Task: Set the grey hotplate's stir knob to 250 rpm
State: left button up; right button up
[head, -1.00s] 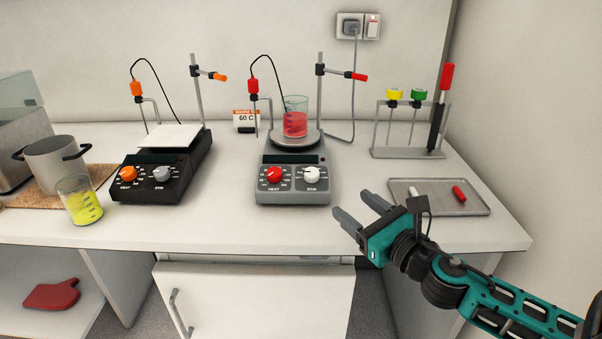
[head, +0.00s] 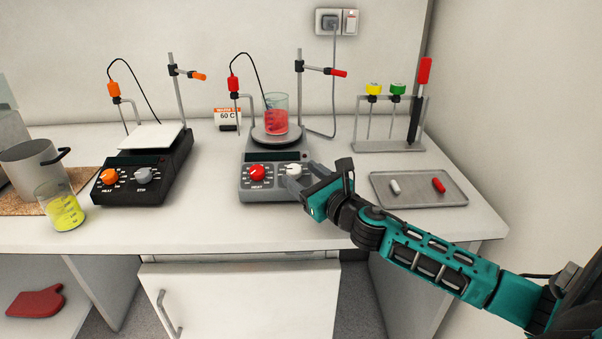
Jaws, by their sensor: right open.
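The grey hotplate (head: 262,194) stands on the bench with a red heat knob (head: 257,172) at its left. Its white stir knob (head: 292,169) is at the right and partly covered by my gripper; I cannot read its setting. A beaker of red liquid (head: 276,119) stands on its round plate (head: 276,139). My right gripper (head: 298,178) is open, its fingers at the front of the stir knob. I cannot tell whether they touch it. My left gripper is not in view.
A black hotplate (head: 145,172) with orange and grey knobs stands to the left, beside a beaker of yellow liquid (head: 62,209). A metal tray (head: 420,199) with a white and a red stir bar lies to the right. A rack (head: 390,148) stands behind it.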

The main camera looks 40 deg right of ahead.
jog(key=shift+w, duration=0.7)
jog(key=c, duration=1)
